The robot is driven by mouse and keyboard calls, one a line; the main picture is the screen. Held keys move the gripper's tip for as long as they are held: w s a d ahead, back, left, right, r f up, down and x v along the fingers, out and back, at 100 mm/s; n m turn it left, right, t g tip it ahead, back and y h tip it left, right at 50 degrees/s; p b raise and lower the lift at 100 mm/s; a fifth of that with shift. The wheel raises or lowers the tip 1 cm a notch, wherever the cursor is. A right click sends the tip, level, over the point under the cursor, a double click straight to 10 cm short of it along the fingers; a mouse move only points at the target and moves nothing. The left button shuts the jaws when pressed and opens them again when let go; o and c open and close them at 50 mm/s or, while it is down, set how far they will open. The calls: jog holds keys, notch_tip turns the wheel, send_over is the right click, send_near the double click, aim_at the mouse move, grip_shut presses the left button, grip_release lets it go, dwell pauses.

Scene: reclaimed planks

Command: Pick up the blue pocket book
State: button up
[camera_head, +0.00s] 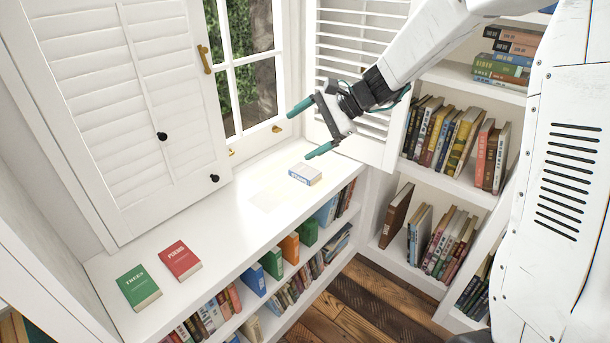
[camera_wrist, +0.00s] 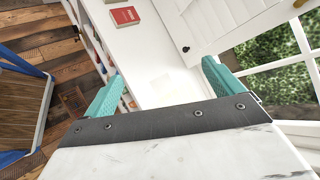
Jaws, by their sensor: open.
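The blue pocket book (camera_head: 305,174) lies flat on the white window-sill shelf, near its far end. Its cover looks pale in the bright light, with blue lettering and a blue edge. My gripper (camera_head: 299,136) is open and empty. In the head view it appears just above the book, apart from it, with its teal fingers pointing left over the shelf. In the wrist view my gripper (camera_wrist: 163,70) shows its two teal fingers spread over the bare white shelf; the blue book is not visible there.
A red book (camera_head: 180,260) and a green book (camera_head: 138,287) lie on the near part of the white shelf (camera_head: 225,240). The red book also shows in the wrist view (camera_wrist: 125,16). White shutters and a window stand behind. Full bookcases (camera_head: 450,190) stand at right.

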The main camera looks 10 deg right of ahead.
jog(key=w+d+f+m+t, duration=0.2)
jog(key=w+f+m, duration=0.2)
jog(key=w+f, duration=0.4)
jog(key=m+t+h, duration=0.3)
jog(key=m+t, duration=0.3)
jog(key=m, duration=0.7)
send_near(306, 172)
jog(key=x, duration=0.3)
jog(key=shift+w+d+f, duration=0.15)
jog(key=shift+w+f, duration=0.1)
jog(key=shift+f, duration=0.05)
jog(key=x, duration=0.6)
jog(key=shift+w+a+r, duration=0.1)
jog(key=shift+a, duration=0.1)
jog(key=shift+w+a, duration=0.3)
jog(key=shift+w, duration=0.15)
jog(key=shift+y, duration=0.3)
jog(key=c, duration=1.1)
